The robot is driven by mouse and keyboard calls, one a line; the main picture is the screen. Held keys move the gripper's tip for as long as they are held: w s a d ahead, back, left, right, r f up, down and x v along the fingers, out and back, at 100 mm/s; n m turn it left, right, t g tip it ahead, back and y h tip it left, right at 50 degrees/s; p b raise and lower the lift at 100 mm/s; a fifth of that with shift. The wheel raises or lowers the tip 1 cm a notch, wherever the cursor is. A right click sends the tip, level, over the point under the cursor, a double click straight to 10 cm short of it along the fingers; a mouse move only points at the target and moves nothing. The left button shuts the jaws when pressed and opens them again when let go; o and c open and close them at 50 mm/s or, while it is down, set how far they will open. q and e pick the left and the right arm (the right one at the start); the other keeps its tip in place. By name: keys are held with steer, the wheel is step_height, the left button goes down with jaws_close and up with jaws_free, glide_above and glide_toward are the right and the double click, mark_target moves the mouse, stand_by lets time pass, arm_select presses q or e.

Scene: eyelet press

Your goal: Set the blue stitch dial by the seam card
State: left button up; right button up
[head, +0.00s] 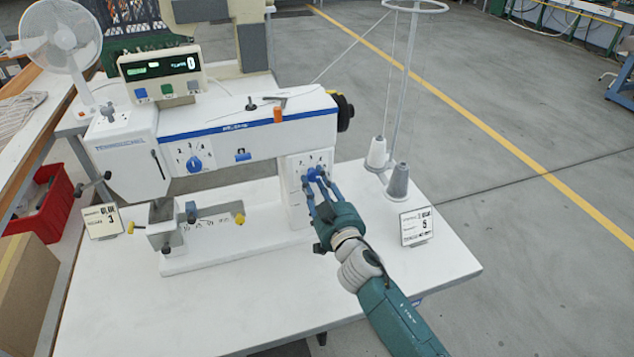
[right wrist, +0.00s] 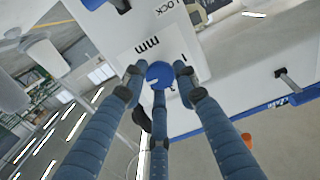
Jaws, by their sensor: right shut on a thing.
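A small blue dial (head: 313,174) sits on the white panel at the right end of the machine arm. My right gripper (head: 319,181) has its fingers at this dial. In the right wrist view the three fingers are closed around the round blue knob (right wrist: 160,74), beside a label reading "mm". A second blue dial (head: 194,164) with numbers around it is on the left of the machine head, apart from my gripper. My left gripper is not in view.
The white machine (head: 240,137) carries a display box (head: 161,74) reading 0. Two thread cones (head: 398,182) stand on the table behind my right gripper. A red bin (head: 45,210) and a white fan (head: 60,37) are at the left. The table's front (head: 230,310) is clear.

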steer(key=shift+f, duration=0.3)
stand_by(0.4)
steer(key=shift+n, duration=0.5)
steer(key=n, duration=0.5)
steer(key=shift+d+f+n, duration=0.1)
steer(key=shift+f+n, duration=0.05)
steer(key=shift+n, duration=0.15)
steer(key=n, duration=0.3)
steer(key=shift+n+b, duration=0.3)
steer(key=n, duration=0.3)
steer(key=shift+n, duration=0.3)
steer(key=n, duration=0.6)
steer(key=shift+d+r+p, duration=0.1)
steer(key=shift+r+p, duration=0.1)
steer(key=shift+p, duration=0.2)
steer(key=n+p, duration=0.1)
steer(key=n, duration=0.5)
steer(key=shift+r+n, duration=0.1)
steer(key=shift+n, duration=0.3)
steer(key=shift+r, duration=0.1)
